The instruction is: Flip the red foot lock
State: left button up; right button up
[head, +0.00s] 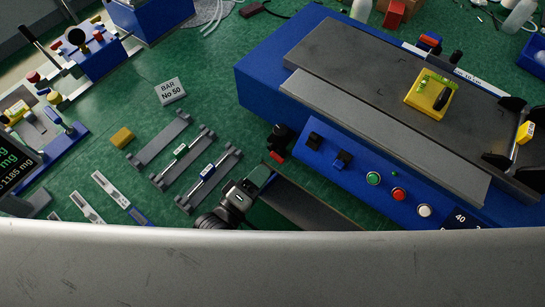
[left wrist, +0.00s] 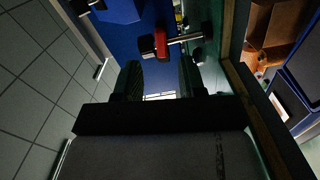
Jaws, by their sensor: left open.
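A small red lever (head: 277,157), which looks like the red foot lock, sits below a black knob at the front left corner of the blue press (head: 262,95). In the left wrist view the red lever (left wrist: 161,43) is beside a grey rod, ahead of the fingertips. My left gripper (head: 262,178) is just in front of that corner in the head view. In the left wrist view my left gripper (left wrist: 160,76) has its two dark fingers apart with nothing between them. The lever appears apart from the fingers. My right gripper is not in view.
Another red piece (head: 430,40) shows at the press's far side. A yellow block with a black knob (head: 443,97) stands on the press top. Grey racks (head: 160,142) and a yellow block (head: 122,137) lie left on the green mat. A grey edge crosses the foreground.

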aim_at(275, 159)
pick_arm(q)
jog(key=x, duration=0.5)
jog(key=shift+w+d, duration=0.1)
jog(key=shift+w, duration=0.1)
jog(key=shift+f, duration=0.1)
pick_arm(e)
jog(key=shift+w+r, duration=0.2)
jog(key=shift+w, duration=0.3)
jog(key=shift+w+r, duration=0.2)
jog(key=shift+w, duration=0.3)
pick_arm(q)
grip_shut()
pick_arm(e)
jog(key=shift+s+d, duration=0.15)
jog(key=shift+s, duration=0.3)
